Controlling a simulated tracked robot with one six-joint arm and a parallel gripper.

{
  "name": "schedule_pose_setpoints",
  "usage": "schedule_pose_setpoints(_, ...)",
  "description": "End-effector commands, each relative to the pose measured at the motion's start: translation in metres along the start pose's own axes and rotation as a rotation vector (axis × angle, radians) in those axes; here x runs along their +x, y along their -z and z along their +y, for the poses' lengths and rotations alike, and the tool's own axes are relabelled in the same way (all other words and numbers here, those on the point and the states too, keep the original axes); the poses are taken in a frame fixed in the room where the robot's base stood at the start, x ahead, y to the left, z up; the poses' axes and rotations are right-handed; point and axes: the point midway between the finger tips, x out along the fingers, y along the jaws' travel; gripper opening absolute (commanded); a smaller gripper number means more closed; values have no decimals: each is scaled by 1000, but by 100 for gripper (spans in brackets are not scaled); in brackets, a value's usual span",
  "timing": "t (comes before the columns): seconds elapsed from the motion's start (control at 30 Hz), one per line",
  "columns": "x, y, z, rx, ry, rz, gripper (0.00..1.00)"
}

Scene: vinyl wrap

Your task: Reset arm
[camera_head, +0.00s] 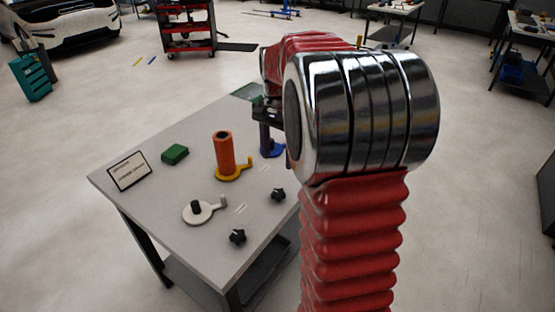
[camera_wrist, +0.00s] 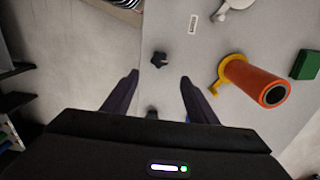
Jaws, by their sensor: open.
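My gripper (camera_wrist: 158,88) shows in the wrist view with its two dark fingers spread apart and nothing between them. It hangs above the grey table (camera_head: 150,225). A black star knob (camera_wrist: 159,59) lies beyond the fingertips in the wrist view, apart from them. In the head view my red and chrome arm rises in the foreground and hides most of the gripper and the table's right part.
An orange cylinder (camera_head: 223,150) stands on a yellow holder (camera_head: 236,173). A white holder (camera_head: 205,211), two black knobs (camera_head: 237,237), a green block (camera_head: 175,154), a sign (camera_head: 130,171) and a partly hidden blue holder (camera_head: 272,149) are on the table. A red cart (camera_head: 188,30) stands behind.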

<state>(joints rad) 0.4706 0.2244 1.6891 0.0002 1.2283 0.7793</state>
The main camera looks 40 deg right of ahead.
Motion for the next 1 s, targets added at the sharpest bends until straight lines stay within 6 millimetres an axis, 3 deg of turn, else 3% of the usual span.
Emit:
schedule_pose_setpoints(0.57, 0, 0, 0, -14, 1, 1, 53)
schedule_pose_setpoints(0.8, 8, 2, -2, -137, 11, 13, 53)
schedule_pose_setpoints(1.0, 25, -16, 12, -294, 11, 15, 53)
